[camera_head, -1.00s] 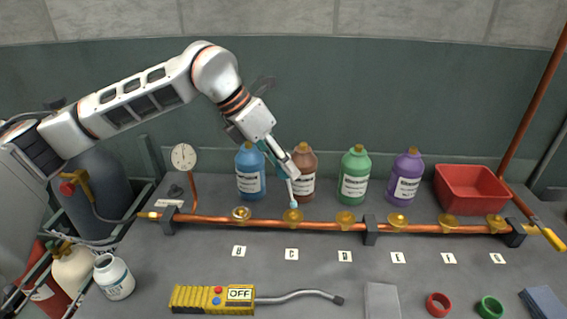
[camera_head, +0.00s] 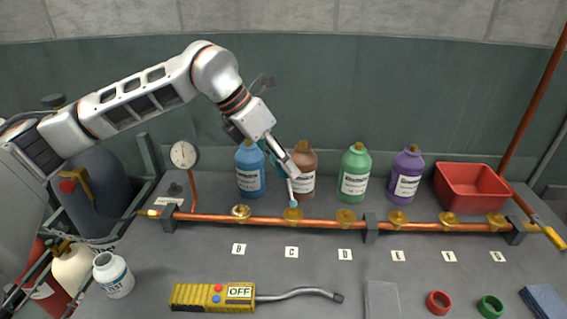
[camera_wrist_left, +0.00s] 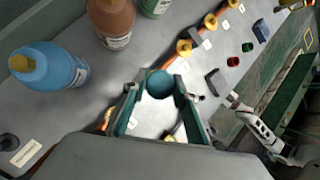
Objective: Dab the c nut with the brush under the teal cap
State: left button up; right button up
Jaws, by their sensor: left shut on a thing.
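My left gripper (camera_head: 284,167) is shut on the brush with the teal cap (camera_wrist_left: 159,84) and holds it tilted, bristle end down. The pale blue brush tip (camera_head: 293,203) is right at the top of the brass c nut (camera_head: 293,215), above the label C. I cannot tell for sure whether the tip touches it. In the left wrist view the cap sits between the two fingers and hides the brush below. An arm that looks like my right one shows at the right of that view; its jaws are too small to read.
The copper pipe (camera_head: 325,224) runs across the bench on dark supports. Blue (camera_head: 250,172), brown (camera_head: 303,160), green (camera_head: 355,172) and purple (camera_head: 405,176) bottles stand behind it. An open white jar (camera_head: 113,275) is at the left, a yellow detector (camera_head: 212,297) in front, a red bin (camera_head: 471,190) at right.

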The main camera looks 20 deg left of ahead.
pick_arm(q)
jog(key=shift+f, duration=0.6)
dwell(1.3)
jog(key=shift+r+p, duration=1.05)
jog(key=shift+r, duration=0.75)
jog(key=shift+r+p, duration=1.25)
jog(key=shift+r, duration=0.6)
